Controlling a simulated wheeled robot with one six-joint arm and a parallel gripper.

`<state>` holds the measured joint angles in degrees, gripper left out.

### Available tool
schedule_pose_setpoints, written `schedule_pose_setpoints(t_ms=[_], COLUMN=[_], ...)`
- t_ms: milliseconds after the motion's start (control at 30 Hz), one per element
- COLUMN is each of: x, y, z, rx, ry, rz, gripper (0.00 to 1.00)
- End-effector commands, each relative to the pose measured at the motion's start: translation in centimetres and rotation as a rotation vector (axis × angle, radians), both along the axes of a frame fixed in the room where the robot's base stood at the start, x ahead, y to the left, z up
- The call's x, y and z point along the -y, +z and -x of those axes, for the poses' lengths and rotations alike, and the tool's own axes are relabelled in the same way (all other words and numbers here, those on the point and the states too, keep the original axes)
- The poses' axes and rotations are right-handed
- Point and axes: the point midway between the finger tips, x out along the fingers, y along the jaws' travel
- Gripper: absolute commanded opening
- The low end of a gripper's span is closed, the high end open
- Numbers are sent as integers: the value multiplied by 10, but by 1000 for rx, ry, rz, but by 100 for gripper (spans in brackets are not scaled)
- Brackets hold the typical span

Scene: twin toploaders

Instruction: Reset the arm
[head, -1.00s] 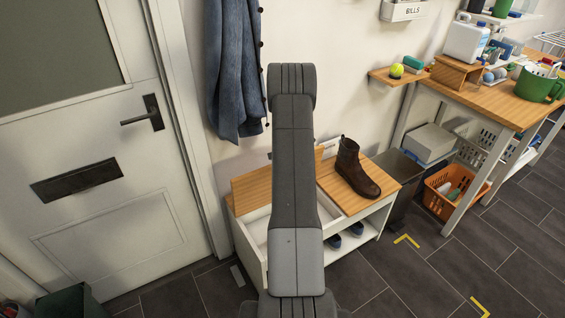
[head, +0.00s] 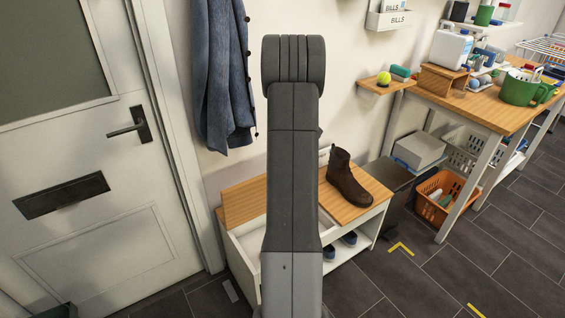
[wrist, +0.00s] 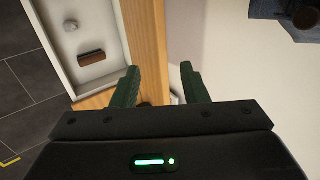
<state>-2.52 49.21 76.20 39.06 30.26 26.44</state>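My arm rises through the middle of the head view, and its links hide part of the bench behind it. My gripper (wrist: 160,84) shows in the wrist view with its two green fingers apart and nothing between them. In the head view my gripper is not visible.
The bench (head: 362,211) carries a brown boot (head: 346,180), with blue shoes (head: 340,245) on its lower shelf. A white door (head: 90,200) stands at left and a blue coat (head: 222,80) hangs beside it. A workbench (head: 487,105) stands at right. Dark tiled floor at front right is clear.

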Motion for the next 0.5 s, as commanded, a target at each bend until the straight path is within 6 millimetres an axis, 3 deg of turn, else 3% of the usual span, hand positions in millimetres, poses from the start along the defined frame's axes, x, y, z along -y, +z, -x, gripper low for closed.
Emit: schedule_pose_setpoints(t_ms=[333, 500], x=[-1, -6], y=[-2, -15], z=[-1, -8], rx=[-1, -4], ry=[0, 0], rz=[1, 0], gripper=[40, 40])
